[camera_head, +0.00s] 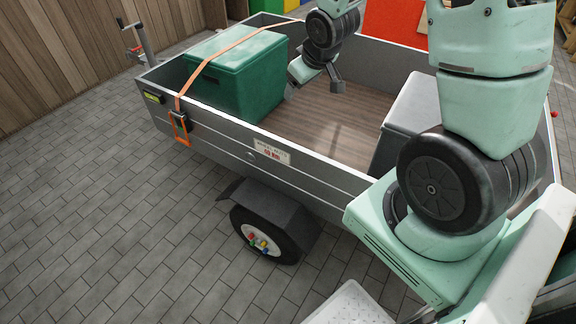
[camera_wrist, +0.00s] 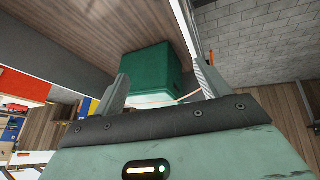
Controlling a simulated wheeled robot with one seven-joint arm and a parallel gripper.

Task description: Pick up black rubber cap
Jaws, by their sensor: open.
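I cannot make out a black rubber cap in either view. Small red, green, yellow and blue pieces (camera_head: 261,243) show on the trailer wheel's pale hub; none there is clearly a black cap. My gripper (camera_head: 314,87) is open and empty, above the trailer bed just right of the green box. In the wrist view its two fingers (camera_wrist: 162,84) stand apart, with the green box (camera_wrist: 152,70) behind them.
The grey trailer (camera_head: 320,190) has raised side walls around its wooden bed (camera_head: 330,125). The green box (camera_head: 235,85) is under an orange strap (camera_head: 228,46). A grey-white box (camera_head: 408,110) stands at the bed's right. Grey paving (camera_head: 110,200) is clear at left.

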